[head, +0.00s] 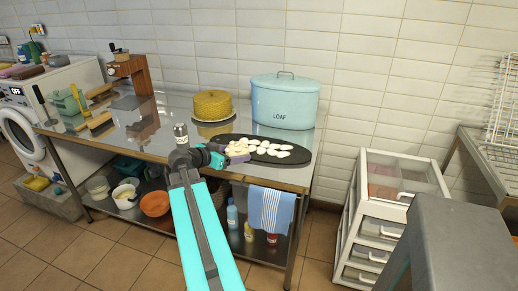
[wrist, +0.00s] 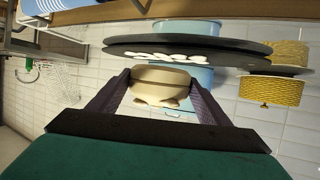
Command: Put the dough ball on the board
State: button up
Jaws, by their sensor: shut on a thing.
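The dough ball (head: 237,149) is pale cream and sits between the dark fingers of my gripper (head: 238,157). In the wrist view the dough ball (wrist: 160,83) fills the gap between both fingers of my gripper (wrist: 160,92), which is shut on it. The board (head: 296,158) is a dark oval on the steel table, with several flat white pieces lying on it. My gripper is at the board's left front end in the head view; whether the ball touches the board cannot be told. The board (wrist: 235,45) also shows beyond the ball in the wrist view.
A blue LOAF bin (head: 285,103) stands behind the board. A yellow woven-looking cake (head: 212,104) on a plate stands behind left. A metal shaker (head: 181,134) is left of my gripper. A striped towel (head: 270,208) hangs at the table's front edge.

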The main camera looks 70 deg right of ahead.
jog(key=shift+s+d+r+m+g, duration=0.1)
jog(key=shift+s+d+m+g, duration=0.15)
jog(key=shift+s, duration=0.45)
jog(key=shift+s+d+m+g, duration=0.15)
jog(key=shift+s+d+g, duration=0.1)
jog(key=shift+s, duration=0.45)
jog(key=p, duration=0.4)
send_over(261, 149)
jog(key=a, duration=0.1)
jog(key=shift+w+a+f, duration=0.15)
jog(key=shift+f, duration=0.55)
jog(key=shift+d, duration=0.5)
jog(key=shift+d+f+p, duration=0.15)
jog(key=shift+f+p, duration=0.1)
jog(key=shift+p, duration=0.2)
jog(key=shift+f+p, duration=0.6)
jog(key=shift+f, duration=0.95)
jog(key=shift+f, duration=0.1)
